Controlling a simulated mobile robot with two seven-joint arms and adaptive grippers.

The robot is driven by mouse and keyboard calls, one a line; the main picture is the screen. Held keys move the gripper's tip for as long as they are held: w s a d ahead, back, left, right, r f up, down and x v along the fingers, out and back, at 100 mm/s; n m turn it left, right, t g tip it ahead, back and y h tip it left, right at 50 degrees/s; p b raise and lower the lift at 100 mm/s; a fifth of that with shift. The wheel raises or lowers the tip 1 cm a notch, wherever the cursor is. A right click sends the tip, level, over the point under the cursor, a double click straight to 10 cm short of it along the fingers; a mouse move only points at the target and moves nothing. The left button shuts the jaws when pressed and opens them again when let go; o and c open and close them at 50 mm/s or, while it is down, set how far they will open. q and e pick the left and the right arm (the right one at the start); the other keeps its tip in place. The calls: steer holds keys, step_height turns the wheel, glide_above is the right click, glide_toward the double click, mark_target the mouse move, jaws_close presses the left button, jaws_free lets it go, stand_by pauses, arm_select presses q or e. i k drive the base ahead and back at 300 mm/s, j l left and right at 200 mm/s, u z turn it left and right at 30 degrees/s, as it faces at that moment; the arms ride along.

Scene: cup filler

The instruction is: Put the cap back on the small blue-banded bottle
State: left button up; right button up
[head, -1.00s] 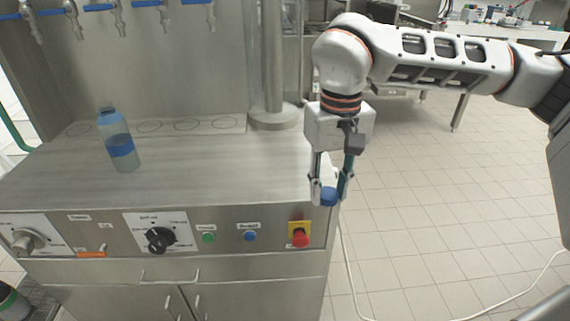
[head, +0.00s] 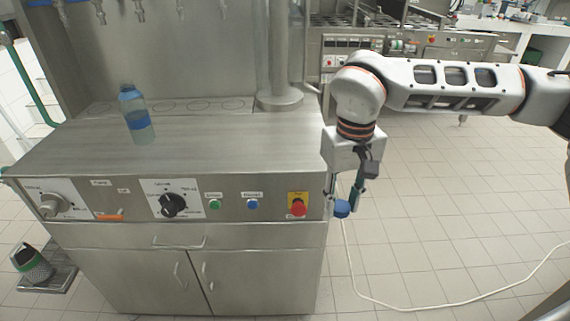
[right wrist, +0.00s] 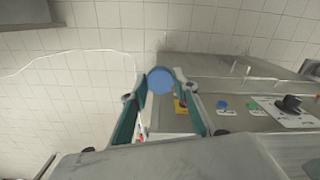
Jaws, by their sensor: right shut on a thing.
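The small bottle (head: 137,113) is clear with a blue band. It stands upright on the steel worktop at the left in the head view, and its mouth shows no blue cap. My right gripper (head: 343,203) is shut on the blue cap (head: 341,209), which hangs just off the right front corner of the machine. In the right wrist view the round blue cap (right wrist: 161,80) sits between the two fingertips (right wrist: 158,84). The bottle is not seen in the right wrist view. My left gripper is not in view.
The steel worktop (head: 220,150) is clear between bottle and right edge. A column (head: 277,60) rises at its back, and taps (head: 139,10) hang above. The front panel has a red stop button (head: 298,208), knobs and buttons. A white cable (head: 352,265) lies on the floor.

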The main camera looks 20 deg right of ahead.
mark_target(132, 102)
steer(key=i+j+z, duration=0.3)
steer(key=j, duration=0.55)
steer(key=j+z, duration=0.25)
steer(key=j, duration=0.65)
steer(key=i+j+z, duration=0.15)
steer(key=j+z, duration=0.15)
steer(key=j, duration=0.65)
